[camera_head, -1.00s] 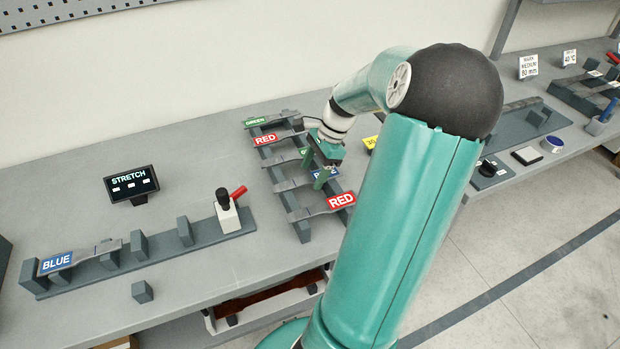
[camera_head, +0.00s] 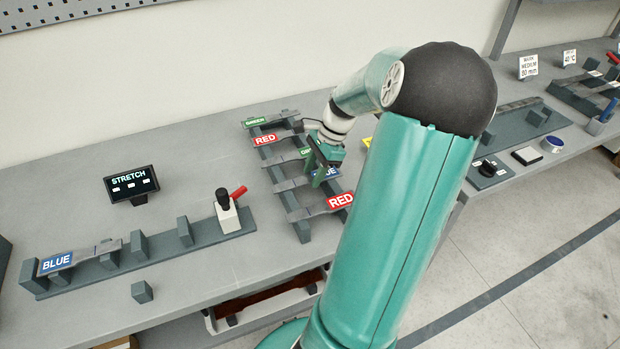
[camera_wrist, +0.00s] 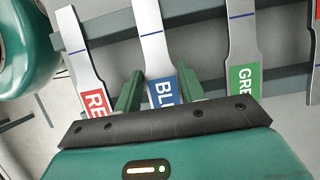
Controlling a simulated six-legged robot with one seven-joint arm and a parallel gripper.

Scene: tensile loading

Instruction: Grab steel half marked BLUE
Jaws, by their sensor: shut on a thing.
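In the wrist view, the green fingers of my gripper (camera_wrist: 160,92) stand on either side of the blue label, shut on the steel half (camera_wrist: 154,50). Its pale shank runs up the picture, still over the rack bars.
A half marked RED (camera_wrist: 84,70) lies to the left and one marked GREEN (camera_wrist: 242,50) to the right in the wrist view. Another BLUE half (camera_head: 60,262) sits in the stretch fixture (camera_head: 160,258) on the left. A STRETCH display (camera_head: 131,184) stands behind it.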

